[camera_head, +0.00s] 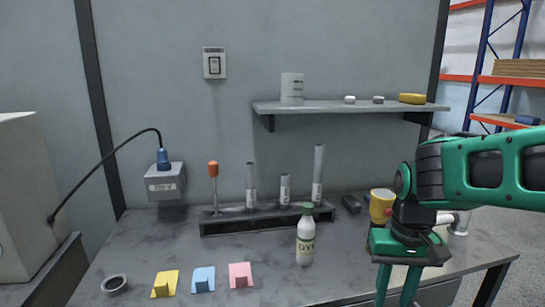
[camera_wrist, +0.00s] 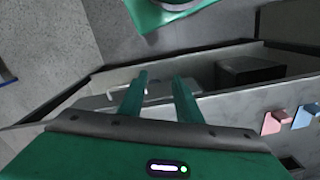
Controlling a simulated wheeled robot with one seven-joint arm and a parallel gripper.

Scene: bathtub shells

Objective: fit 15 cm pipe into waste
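Three grey-white pipes stand upright in a dark rack (camera_head: 266,222) at the back of the bench: a middle-height pipe (camera_head: 251,187), a short pipe (camera_head: 285,190) and a tall pipe (camera_head: 318,174). I cannot read any length on them. A grey ring (camera_head: 114,284), possibly the waste, lies at the bench's front left. My gripper (camera_head: 397,299) points down at the bench's front right, right of and nearer than the rack. Its fingers are apart with nothing visible between them; they also show in the wrist view (camera_wrist: 159,77). The fingertips are near the lower edge in the head view.
A white bottle with a green cap (camera_head: 305,238) stands before the rack. An orange-topped tool (camera_head: 213,182) stands in the rack. Yellow (camera_head: 166,284), blue (camera_head: 203,280) and pink (camera_head: 240,275) pieces line the front. A yellow cup (camera_head: 381,206) stands behind my arm. A shelf (camera_head: 345,107) hangs above.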

